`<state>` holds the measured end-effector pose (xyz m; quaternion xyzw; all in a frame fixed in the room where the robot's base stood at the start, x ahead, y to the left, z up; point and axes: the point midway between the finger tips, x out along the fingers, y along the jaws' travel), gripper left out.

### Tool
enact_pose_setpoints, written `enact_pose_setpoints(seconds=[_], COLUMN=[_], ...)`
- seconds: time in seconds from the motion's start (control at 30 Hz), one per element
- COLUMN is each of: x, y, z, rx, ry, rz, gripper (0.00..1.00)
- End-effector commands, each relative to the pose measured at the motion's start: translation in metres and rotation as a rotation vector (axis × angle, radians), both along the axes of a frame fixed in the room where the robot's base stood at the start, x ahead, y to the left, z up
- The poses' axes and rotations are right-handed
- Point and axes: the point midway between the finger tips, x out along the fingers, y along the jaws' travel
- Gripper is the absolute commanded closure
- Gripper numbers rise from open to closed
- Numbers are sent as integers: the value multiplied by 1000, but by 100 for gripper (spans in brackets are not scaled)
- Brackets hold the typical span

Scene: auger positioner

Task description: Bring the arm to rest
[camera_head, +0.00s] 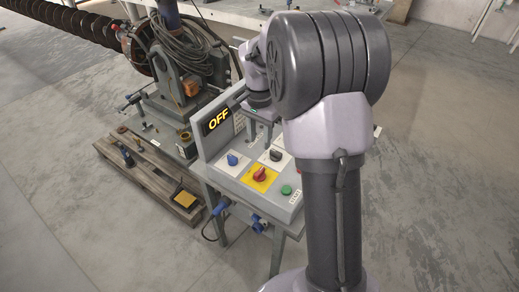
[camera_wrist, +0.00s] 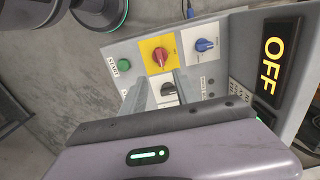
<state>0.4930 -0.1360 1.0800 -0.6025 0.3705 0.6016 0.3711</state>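My gripper (camera_head: 262,127) hangs over the back part of the control panel (camera_head: 240,176), partly hidden by my arm in the head view. In the wrist view, its two grey fingers (camera_wrist: 167,92) point toward the panel with a gap between them. A black knob (camera_wrist: 169,88) shows in that gap; it also shows in the head view (camera_head: 275,155). I see nothing held. Whether the fingertips touch the panel is hard to tell, but they appear above it. My arm is bent, its upper link upright in front of the panel's right side.
The panel carries a blue knob (camera_head: 233,160), a red knob on yellow (camera_head: 259,174) and a green button (camera_head: 286,190). Its display (camera_head: 217,121) reads OFF. Left stand a pallet (camera_head: 150,178), auger machinery (camera_head: 180,75) and cables. The floor at right is clear.

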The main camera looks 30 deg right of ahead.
Motion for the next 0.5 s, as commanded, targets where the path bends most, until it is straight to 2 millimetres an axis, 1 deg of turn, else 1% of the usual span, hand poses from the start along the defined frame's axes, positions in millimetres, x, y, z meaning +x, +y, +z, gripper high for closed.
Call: enact_pose_setpoints(seconds=[0.03, 0.1, 0.17, 0.5], x=[0, 0, 0, 0], y=[0, 0, 0, 0], z=[12, 21, 26, 28], rx=[-1, -1, -1, 0], ry=[-2, 0, 0, 1], rz=[0, 0, 0, 0], gripper=[64, 64, 64, 64])
